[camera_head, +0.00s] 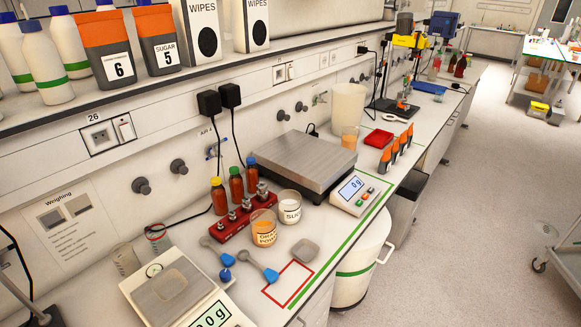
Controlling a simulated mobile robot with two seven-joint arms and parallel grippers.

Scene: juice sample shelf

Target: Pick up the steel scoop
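Two small scoop-like tools with blue parts lie on the white bench between the balance and the jars. One (218,252) is at the left and has a greyish end. The other (258,266) lies to its right, close to the jar labelled as orange powder (264,228). They are too small to tell for sure which is the steel scoop. Neither of my grippers shows in the head view.
A small balance (172,290) is at the front left, and a large scale (302,160) stands behind the jars. A red rack (232,222) with bottles stands behind the tools. A grey dish (305,250) lies by a red outline (289,283) at the bench edge.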

